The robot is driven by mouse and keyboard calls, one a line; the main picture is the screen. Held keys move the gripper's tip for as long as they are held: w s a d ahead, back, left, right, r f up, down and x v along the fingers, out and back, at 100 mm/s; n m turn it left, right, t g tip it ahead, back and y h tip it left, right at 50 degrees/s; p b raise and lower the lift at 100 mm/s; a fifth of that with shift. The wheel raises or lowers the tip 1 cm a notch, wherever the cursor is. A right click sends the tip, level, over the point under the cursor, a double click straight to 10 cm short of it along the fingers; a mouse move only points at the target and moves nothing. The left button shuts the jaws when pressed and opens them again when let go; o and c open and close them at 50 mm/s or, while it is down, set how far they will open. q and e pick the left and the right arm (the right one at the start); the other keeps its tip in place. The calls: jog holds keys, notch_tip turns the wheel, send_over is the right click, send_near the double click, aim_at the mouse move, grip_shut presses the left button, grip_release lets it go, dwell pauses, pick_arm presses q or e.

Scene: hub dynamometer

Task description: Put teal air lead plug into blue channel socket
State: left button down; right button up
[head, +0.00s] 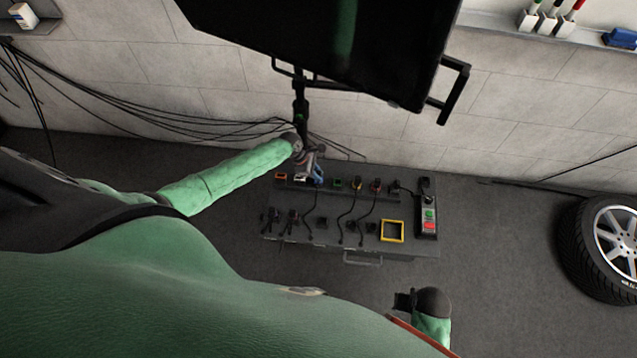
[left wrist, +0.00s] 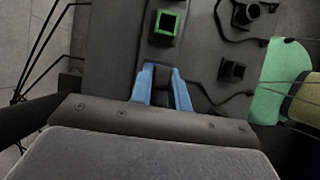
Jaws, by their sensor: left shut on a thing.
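My left gripper (head: 315,177) is over the back row of sockets on the dark bench panel (head: 340,250), between the orange-framed and green-framed sockets. In the left wrist view its two blue fingers (left wrist: 162,72) are shut on a dark plug body (left wrist: 162,98), seen between them. No teal marking shows on this plug. Whether the plug touches the panel is hidden. My right gripper (head: 405,300) is at the lower right, in front of the panel; its fingers are too dark to read.
The green-framed socket (head: 337,183) is just right of my left gripper; it also shows in the left wrist view (left wrist: 166,24). An orange-framed socket (head: 281,177) is on the left. Several black leads, a yellow frame (head: 392,231) and a button box (head: 428,214) are nearby. A monitor (head: 330,40) hangs above.

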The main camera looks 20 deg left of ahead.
pick_arm(q)
jog(key=c, duration=1.3)
grip_release()
jog(key=shift+o, duration=0.2)
jog(key=b+v, duration=0.2)
jog(key=v, duration=0.5)
jog(key=shift+a+r, duration=0.15)
jog(key=shift+r, duration=0.25)
